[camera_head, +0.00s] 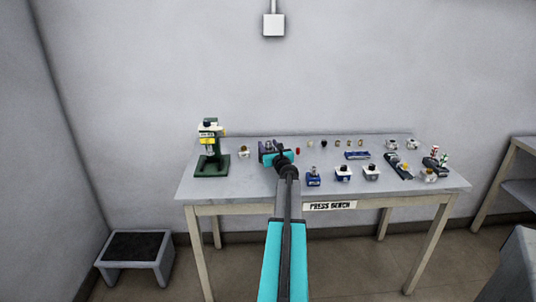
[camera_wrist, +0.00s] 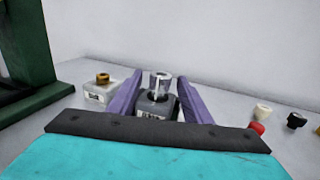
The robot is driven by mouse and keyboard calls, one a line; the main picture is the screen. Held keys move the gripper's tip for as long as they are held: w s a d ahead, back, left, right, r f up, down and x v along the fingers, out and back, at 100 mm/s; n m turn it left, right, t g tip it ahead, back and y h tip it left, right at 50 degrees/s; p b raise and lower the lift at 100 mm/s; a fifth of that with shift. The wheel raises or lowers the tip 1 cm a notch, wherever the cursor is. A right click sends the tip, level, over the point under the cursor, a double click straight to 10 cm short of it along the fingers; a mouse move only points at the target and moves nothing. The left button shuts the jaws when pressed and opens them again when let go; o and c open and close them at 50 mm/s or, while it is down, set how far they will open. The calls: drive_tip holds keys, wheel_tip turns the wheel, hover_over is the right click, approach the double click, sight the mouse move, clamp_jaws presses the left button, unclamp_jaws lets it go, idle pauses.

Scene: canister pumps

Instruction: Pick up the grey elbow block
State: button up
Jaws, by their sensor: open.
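The grey elbow block (camera_wrist: 154,104), a dark grey block with a pale label and a silvery fitting on top, stands upright on the bench in the wrist view. My gripper (camera_wrist: 160,92) is open, with one purple finger on each side of the block. Whether either finger touches it I cannot tell. The block's lower front is hidden behind my gripper's body. In the head view my gripper (camera_head: 269,152) is over the left part of the bench, and the block is small and partly hidden there.
The press bench (camera_head: 235,186) stands against the wall. A green press (camera_head: 211,152) is at its left end. A white block with a brass cap (camera_wrist: 100,91) sits just left of my gripper. A red piece (camera_wrist: 257,128) and other small parts lie to the right, with several blocks further right.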

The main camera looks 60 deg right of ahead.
sight(269, 142)
drive_tip(key=shift+c, duration=0.6)
clamp_jaws()
drive_tip(key=shift+r, duration=0.1)
drive_tip(key=shift+r, duration=1.45)
drive_tip(key=shift+s+a+r, duration=0.15)
drive_tip(key=shift+r, duration=0.15)
drive_tip(key=w+a+r+v, duration=0.1)
drive_tip(key=a+v, duration=0.1)
drive_tip(key=v, duration=1.3)
drive_tip(key=shift+w+r, duration=0.15)
drive_tip(key=shift+r, duration=0.05)
drive_tip(key=shift+a, duration=0.1)
